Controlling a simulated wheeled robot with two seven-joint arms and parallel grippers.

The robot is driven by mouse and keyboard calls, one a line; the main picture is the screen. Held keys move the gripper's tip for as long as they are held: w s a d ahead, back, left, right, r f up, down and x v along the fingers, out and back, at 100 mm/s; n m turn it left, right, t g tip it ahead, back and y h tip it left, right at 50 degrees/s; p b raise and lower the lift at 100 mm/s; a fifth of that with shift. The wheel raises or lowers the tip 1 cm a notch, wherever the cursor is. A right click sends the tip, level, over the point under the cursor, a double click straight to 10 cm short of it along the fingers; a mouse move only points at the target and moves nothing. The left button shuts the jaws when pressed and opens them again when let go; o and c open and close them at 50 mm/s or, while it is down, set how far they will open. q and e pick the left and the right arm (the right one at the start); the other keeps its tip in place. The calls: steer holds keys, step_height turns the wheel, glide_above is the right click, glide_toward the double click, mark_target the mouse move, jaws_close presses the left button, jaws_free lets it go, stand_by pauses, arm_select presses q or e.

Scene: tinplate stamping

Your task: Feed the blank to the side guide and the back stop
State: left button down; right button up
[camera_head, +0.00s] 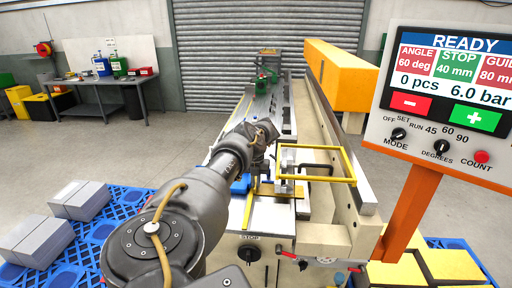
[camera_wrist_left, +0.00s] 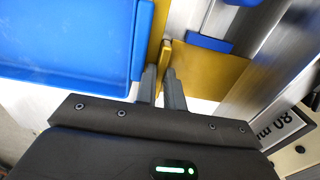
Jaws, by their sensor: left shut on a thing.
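My left gripper (camera_wrist_left: 160,71) is shut on the thin gold blank (camera_wrist_left: 211,72), with its fingertips at the near left edge of the sheet in the left wrist view. In the head view the gripper (camera_head: 262,158) is over the machine bed, its fingertips largely hidden. The blank (camera_head: 281,189) lies flat or nearly flat there, partly hidden. A narrow yellow strip (camera_head: 249,206), seemingly the side guide, runs beside it; it also shows in the wrist view (camera_wrist_left: 156,28). A blue block (camera_wrist_left: 209,42) is at the blank's far edge. I cannot tell whether they touch. My right gripper is out of view.
A yellow guard frame (camera_head: 348,165) stands over the bed at the right. A blue tray (camera_wrist_left: 65,40) is beside the yellow strip. The control panel (camera_head: 440,95) reads READY, 60 deg, stop 40 mm, 0 pcs. Grey stacks (camera_head: 80,200) rest on blue pallets at left.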

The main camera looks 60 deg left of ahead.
arm_select(q)
steer(key=c, duration=1.4)
jaws_free()
steer(key=shift+s, duration=0.1)
steer(key=shift+c, duration=0.2)
step_height(320, 180, up, 11)
steer(key=shift+f, duration=0.1)
